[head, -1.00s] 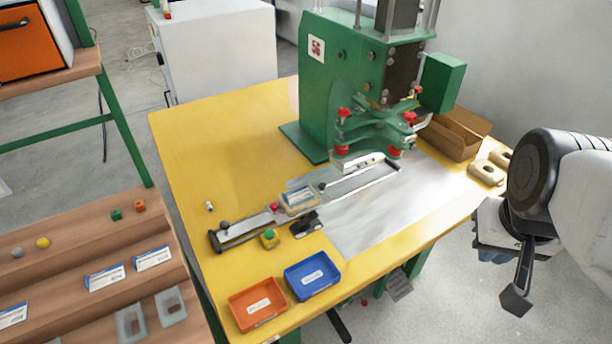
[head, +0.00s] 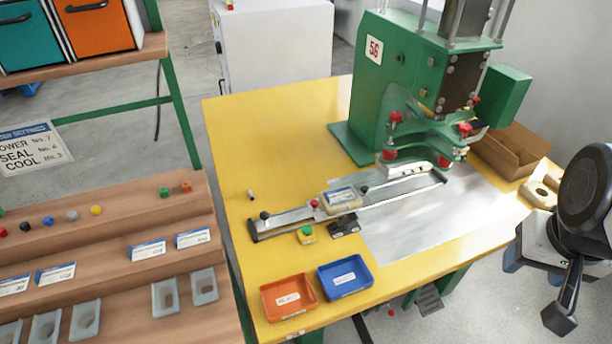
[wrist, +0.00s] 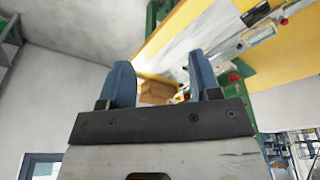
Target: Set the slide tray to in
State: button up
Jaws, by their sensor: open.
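The slide tray (head: 342,200) is a cream block with a white and blue label, on a long metal rail (head: 400,194) on the yellow bench. It sits left of the green press (head: 395,95), outside the space under the press head. A black knob (head: 265,215) stands at the rail's left end, another (head: 362,190) sits just right of the tray, and a red knob (head: 314,203) is at its left. My gripper (wrist: 162,76) is open and empty in the wrist view. In the head view it hangs at the right edge, well away from the tray.
An orange bin (head: 288,298) and a blue bin (head: 344,277) lie at the bench's front. A cardboard box (head: 510,150) and cream parts (head: 541,188) are at the right. Wooden shelving (head: 110,240) stands left.

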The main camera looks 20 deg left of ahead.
jog(key=w+a+f+n, duration=0.2)
jog(key=w+a+n, duration=0.2)
jog(key=w+a, duration=0.65)
jog(key=n, duration=1.1)
send_over(263, 213)
jog(key=s, duration=0.1)
jog(key=s+f+x, duration=0.1)
jog(key=s+x, duration=0.2)
jog(key=x, duration=0.8)
jog(key=s+x, duration=0.2)
jog(key=x, duration=1)
jog(key=shift+s+a+r, duration=0.15)
jog(key=shift+s+a, duration=0.15)
jog(key=shift+x, duration=3.85)
jog(key=shift+s+d, duration=0.1)
jog(key=shift+s, duration=0.05)
jog(key=shift+c, duration=0.3)
